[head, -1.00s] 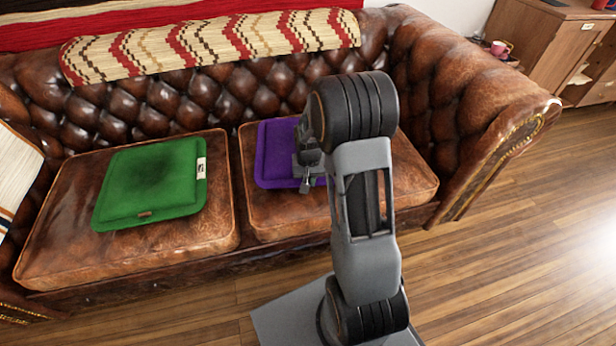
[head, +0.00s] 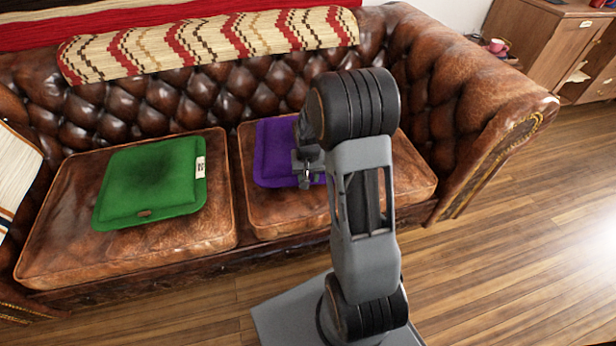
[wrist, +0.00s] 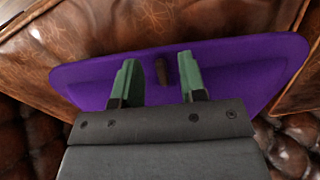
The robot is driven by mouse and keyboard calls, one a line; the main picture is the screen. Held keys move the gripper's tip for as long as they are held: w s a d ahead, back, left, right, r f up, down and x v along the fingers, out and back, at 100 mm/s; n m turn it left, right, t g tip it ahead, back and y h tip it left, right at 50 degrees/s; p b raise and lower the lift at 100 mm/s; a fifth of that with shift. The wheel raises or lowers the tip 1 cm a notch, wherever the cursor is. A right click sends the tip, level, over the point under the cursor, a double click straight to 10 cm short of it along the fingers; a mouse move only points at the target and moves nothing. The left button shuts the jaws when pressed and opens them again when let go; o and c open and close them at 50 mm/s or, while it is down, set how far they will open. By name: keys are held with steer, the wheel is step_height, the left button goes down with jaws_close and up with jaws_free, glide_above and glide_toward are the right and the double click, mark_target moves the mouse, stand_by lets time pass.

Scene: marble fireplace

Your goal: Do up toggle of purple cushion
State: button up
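The purple cushion (head: 272,158) lies on the right seat of the brown leather sofa, partly hidden behind my arm in the head view. In the wrist view the purple cushion (wrist: 225,60) spreads across the middle. Its small brown toggle (wrist: 161,69) shows between the tips of my gripper (wrist: 158,80). The two green-tipped fingers stand apart, one on each side of the toggle, with gaps visible. I cannot tell the height of the fingers above the cloth. In the head view my gripper (head: 306,180) is over the cushion's front right part.
A green cushion (head: 150,178) with a brown toggle and a white label lies on the left seat. A patterned blanket (head: 210,45) drapes over the sofa back. The sofa's right arm (head: 490,130) rises beside my arm. Wooden floor (head: 500,230) is clear at right.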

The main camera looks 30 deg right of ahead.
step_height(320, 180, up, 13)
steer(key=p, duration=0.4)
steer(key=shift+f, duration=0.2)
steer(key=s+a+r+n+t+p, duration=0.1)
steer(key=s+a+r+p, duration=0.2)
steer(key=s+r+p, duration=0.2)
steer(key=s+a+r+n+t+p, duration=0.1)
steer(key=s+r+p, duration=0.4)
steer(key=r+p, duration=0.6)
steer(key=s+a+r+n+t+p, duration=0.1)
steer(key=s+a+r+p, duration=0.4)
steer(key=r, duration=1.4)
steer(key=n+p, duration=0.1)
steer(key=p, duration=0.3)
steer(key=shift+s+a+t, duration=0.3)
steer(key=shift+s+a, duration=0.05)
steer(key=shift+a, duration=0.05)
steer(key=shift+d, duration=0.1)
